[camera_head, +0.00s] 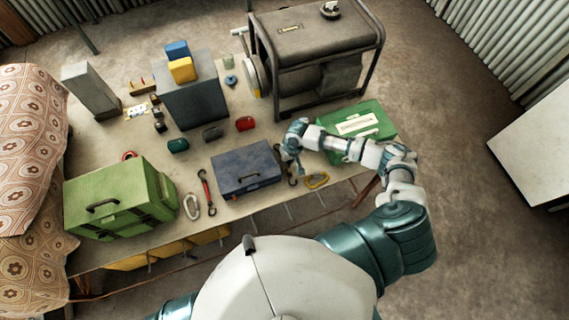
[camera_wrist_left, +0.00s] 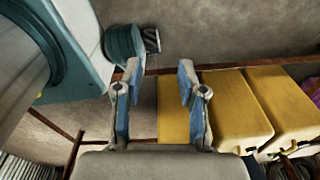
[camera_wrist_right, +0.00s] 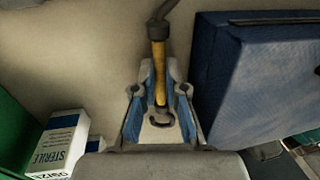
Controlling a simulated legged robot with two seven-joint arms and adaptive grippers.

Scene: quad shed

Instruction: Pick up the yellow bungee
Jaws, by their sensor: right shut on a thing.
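The yellow bungee (camera_wrist_right: 160,80), a yellow strap with dark ends, shows in the right wrist view. My right gripper (camera_wrist_right: 160,68) is shut around its yellow part, with one end between the fingers and the other reaching past the tips. In the head view the right gripper (camera_head: 293,150) is at the right side of the blue case (camera_head: 245,168), and the arm hides most of the bungee. My left gripper (camera_wrist_left: 158,78) is open and empty in the left wrist view, near yellow bins (camera_wrist_left: 235,105). It is not visible in the head view.
The tabletop (camera_head: 225,205) also holds a red bungee (camera_head: 207,192), a silver carabiner (camera_head: 191,206), a yellow carabiner (camera_head: 317,181), a green toolbox (camera_head: 110,190) and a green first-aid case (camera_head: 375,115). A generator (camera_head: 315,45) stands behind. A white sterile box (camera_wrist_right: 62,140) is near the right gripper.

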